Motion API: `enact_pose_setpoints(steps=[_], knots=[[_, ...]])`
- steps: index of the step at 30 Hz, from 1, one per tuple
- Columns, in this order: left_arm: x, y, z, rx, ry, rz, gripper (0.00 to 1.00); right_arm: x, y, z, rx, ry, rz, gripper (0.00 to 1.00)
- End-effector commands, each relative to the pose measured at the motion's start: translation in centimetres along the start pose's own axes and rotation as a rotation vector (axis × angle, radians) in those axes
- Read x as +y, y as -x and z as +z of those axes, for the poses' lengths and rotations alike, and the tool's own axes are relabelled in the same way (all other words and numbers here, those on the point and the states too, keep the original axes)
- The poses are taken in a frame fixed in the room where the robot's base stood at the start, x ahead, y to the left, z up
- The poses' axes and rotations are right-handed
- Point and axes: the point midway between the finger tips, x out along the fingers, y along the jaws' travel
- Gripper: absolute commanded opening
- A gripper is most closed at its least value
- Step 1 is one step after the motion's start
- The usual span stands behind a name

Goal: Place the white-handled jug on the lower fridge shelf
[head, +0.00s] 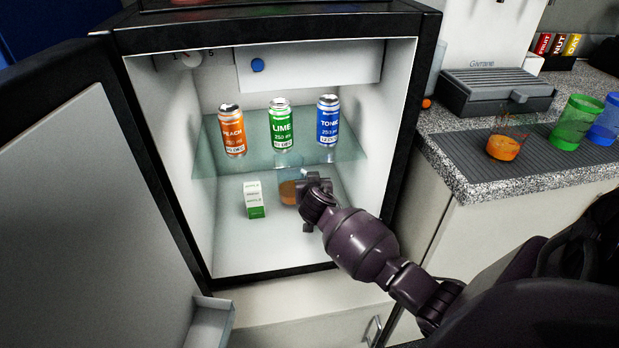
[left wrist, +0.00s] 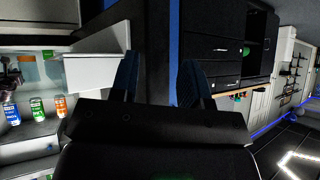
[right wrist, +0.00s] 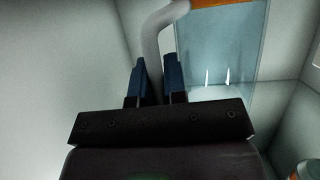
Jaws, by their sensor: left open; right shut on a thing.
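The white-handled jug (head: 289,192) is inside the open fridge, in the space below the glass shelf (head: 208,160). It is clear with orange liquid at its bottom, and my right gripper partly hides it in the head view. My right gripper (head: 312,188) is shut on the white handle (right wrist: 158,35); the clear jug body (right wrist: 220,55) shows beside the fingers. The lower fridge shelf (head: 265,250) is the pale floor of the compartment. I cannot tell whether the jug touches it. My left gripper (left wrist: 160,80) is open and empty, outside the fridge.
A small white-green carton (head: 254,199) stands left of the jug. Orange (head: 232,130), green (head: 280,125) and blue (head: 328,120) cans stand on the glass shelf above. The fridge door (head: 85,200) is open at left. Cups stand on the counter mat (head: 500,180) at right.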

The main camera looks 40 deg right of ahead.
Motion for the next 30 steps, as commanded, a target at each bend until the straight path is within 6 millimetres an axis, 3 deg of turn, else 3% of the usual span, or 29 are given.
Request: enact_pose_setpoints(steps=[1,3,9,17,18,23,30], knots=[[0.1,-0.1,0.4,-0.006,-0.007,0.003,0.43,0.1,-0.4,1.4,-0.007,0.008,0.002,0.00],[0.2,-0.1,0.1,0.003,-0.015,0.003,0.43,0.1,-0.7,1.9,-0.006,0.006,0.002,0.00],[0.1,-0.1,-1.0,0.030,-0.019,0.001,0.43,0.0,-0.6,1.5,0.001,0.001,0.000,0.00],[0.2,-0.2,-0.4,0.018,-0.022,0.004,0.43,0.0,-0.8,2.0,-0.002,0.001,0.001,0.00],[0.2,-0.2,-0.5,0.019,-0.023,0.004,0.43,0.0,-0.8,2.1,-0.003,0.002,0.001,0.14],[0.2,-0.3,-0.6,0.022,-0.024,0.004,0.43,0.0,-0.7,2.0,-0.002,0.002,0.001,0.38],[0.2,-0.3,-0.7,0.022,-0.024,0.004,0.43,0.0,-0.7,2.0,-0.001,0.002,0.000,0.38]])
